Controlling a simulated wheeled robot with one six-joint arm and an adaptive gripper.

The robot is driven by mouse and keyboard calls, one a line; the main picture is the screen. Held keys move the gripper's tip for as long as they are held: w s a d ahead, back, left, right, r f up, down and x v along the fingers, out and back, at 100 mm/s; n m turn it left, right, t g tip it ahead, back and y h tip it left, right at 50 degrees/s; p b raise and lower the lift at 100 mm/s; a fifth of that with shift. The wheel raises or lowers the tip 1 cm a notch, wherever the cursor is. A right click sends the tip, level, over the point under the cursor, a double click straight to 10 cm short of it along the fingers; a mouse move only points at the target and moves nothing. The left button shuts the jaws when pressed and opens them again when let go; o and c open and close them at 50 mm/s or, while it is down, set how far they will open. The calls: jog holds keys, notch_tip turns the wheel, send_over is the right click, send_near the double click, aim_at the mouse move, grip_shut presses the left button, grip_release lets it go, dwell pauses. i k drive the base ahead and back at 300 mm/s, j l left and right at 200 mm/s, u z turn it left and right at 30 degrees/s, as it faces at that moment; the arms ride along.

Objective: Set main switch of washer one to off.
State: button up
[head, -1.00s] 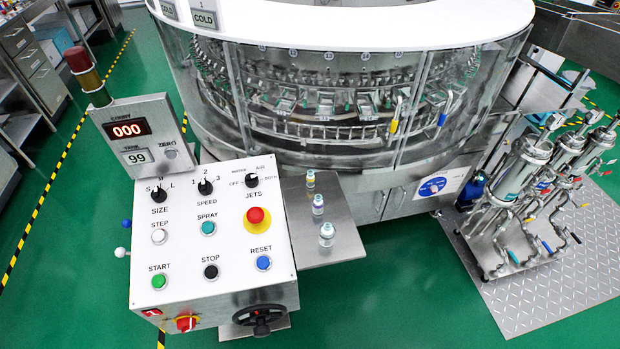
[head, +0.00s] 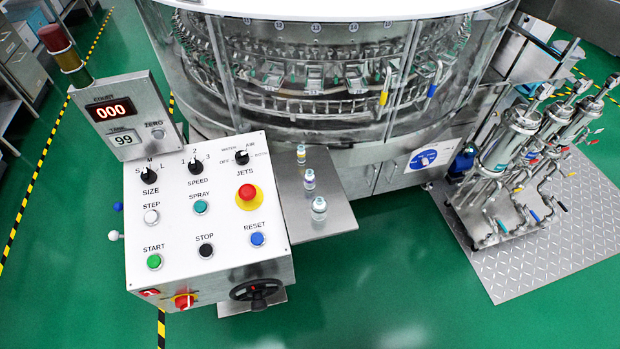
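The control box (head: 222,226) of the washer stands at the left, with its white sloped panel facing up. On its front face, below the panel, is a red rotary switch (head: 184,301) on a yellow plate, which looks like the main switch. The switch is small and seen from above, so I cannot read its position. A small red label or indicator (head: 149,293) is left of it. The counter display (head: 113,110) reads 000 and is lit red. My gripper is not in view.
A black handwheel (head: 256,291) sticks out right of the switch. A steel shelf (head: 335,212) with three vials is right of the panel. The round washer (head: 330,110) stands behind. A pump rack (head: 515,165) is on a metal plate at right. Green floor in front is clear.

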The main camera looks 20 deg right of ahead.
aim_at(183, 302)
jog(key=u, duration=0.8)
